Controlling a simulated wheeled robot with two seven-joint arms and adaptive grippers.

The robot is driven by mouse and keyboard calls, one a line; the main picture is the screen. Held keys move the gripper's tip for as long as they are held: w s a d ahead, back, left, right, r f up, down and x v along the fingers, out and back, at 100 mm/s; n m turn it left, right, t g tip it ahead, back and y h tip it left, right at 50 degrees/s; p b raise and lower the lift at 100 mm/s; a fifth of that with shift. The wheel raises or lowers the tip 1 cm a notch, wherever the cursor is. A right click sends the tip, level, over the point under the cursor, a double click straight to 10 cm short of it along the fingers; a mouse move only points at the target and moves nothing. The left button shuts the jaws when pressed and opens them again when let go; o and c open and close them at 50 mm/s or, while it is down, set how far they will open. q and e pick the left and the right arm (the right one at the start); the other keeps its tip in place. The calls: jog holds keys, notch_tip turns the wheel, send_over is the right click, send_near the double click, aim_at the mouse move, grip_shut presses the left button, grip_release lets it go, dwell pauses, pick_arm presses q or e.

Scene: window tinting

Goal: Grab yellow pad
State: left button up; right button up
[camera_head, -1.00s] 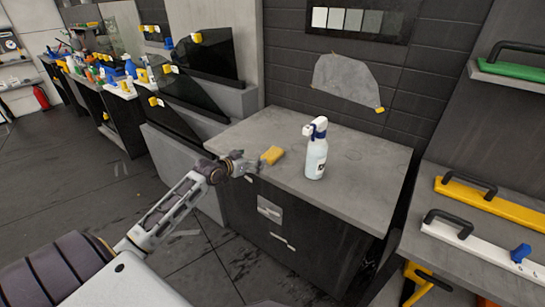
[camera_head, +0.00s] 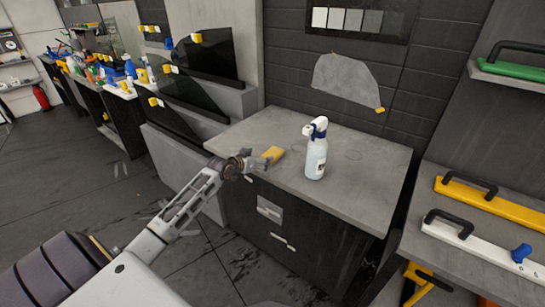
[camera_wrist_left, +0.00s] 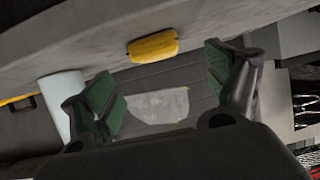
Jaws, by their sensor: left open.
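The yellow pad (camera_head: 274,153) lies on the grey top of the dark cabinet, near its left edge. My left gripper (camera_head: 262,161) is at that edge, right beside the pad. In the left wrist view the pad (camera_wrist_left: 153,47) appears beyond the gap between my two green-padded fingers (camera_wrist_left: 165,88), which are spread and empty. In the head view the gripper slightly overlaps the pad's near side; I cannot tell whether they touch. My right gripper is not in view.
A white spray bottle (camera_head: 316,150) stands upright on the cabinet top (camera_head: 360,180), right of the pad. The worktop around both is otherwise clear.

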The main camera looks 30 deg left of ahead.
pick_arm(q)
jog(key=shift+w+f, duration=0.1)
jog(key=shift+w, duration=0.05)
jog(key=shift+w+d+f, duration=0.2)
jog(key=shift+w+f, duration=0.3)
jog(key=shift+w, duration=0.2)
jog(key=shift+x, duration=1.6)
jog(key=shift+s+f, duration=0.1)
jog(key=shift+f, duration=0.05)
jog(key=shift+c, duration=0.3)
jog(key=c, duration=1.1)
jog(key=shift+o, duration=0.2)
notch_tip(320, 180, up, 10)
